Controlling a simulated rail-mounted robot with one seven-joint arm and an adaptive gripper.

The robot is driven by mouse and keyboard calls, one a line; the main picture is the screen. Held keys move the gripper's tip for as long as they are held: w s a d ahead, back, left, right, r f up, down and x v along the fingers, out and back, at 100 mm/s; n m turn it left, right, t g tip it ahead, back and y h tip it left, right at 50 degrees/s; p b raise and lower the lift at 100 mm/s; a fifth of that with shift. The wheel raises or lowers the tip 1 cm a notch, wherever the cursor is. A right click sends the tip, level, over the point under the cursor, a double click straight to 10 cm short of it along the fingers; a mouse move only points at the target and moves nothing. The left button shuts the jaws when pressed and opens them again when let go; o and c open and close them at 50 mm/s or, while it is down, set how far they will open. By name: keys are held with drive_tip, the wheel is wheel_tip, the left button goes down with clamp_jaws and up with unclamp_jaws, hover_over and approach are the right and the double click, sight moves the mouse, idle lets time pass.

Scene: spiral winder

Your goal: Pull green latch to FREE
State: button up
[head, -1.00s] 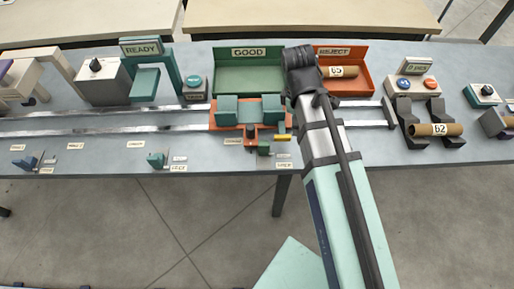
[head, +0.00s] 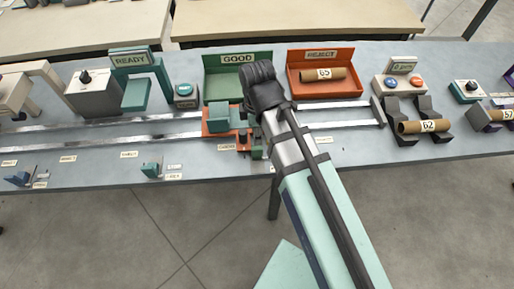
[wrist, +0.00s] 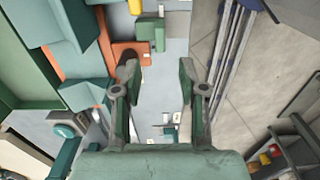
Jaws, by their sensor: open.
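The green latch (wrist: 150,34) shows in the wrist view as a small green block beside the orange carriage base, ahead of my fingertips. In the head view the green latch (head: 257,152) is at the front right of the orange carriage (head: 214,128), partly covered by my arm. My gripper (wrist: 157,68) is open, with its two fingers apart and nothing between them. The latch lies in line with the gap between the fingers, and no contact shows. In the head view my wrist hides the fingers and the carriage's right part.
Two metal rails (head: 110,137) run along the table. The green GOOD tray (head: 215,80) and orange REJECT tray (head: 352,82) stand behind. A tube marked 62 (head: 410,127) rests on dark supports at right. A teal latch (head: 151,168) sits at the table's front left.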

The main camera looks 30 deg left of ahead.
sight(257, 149)
wheel_tip(257, 149, down, 10)
drive_tip(key=shift+f+p, duration=0.25)
drive_tip(key=shift+p, duration=0.7)
clamp_jaws()
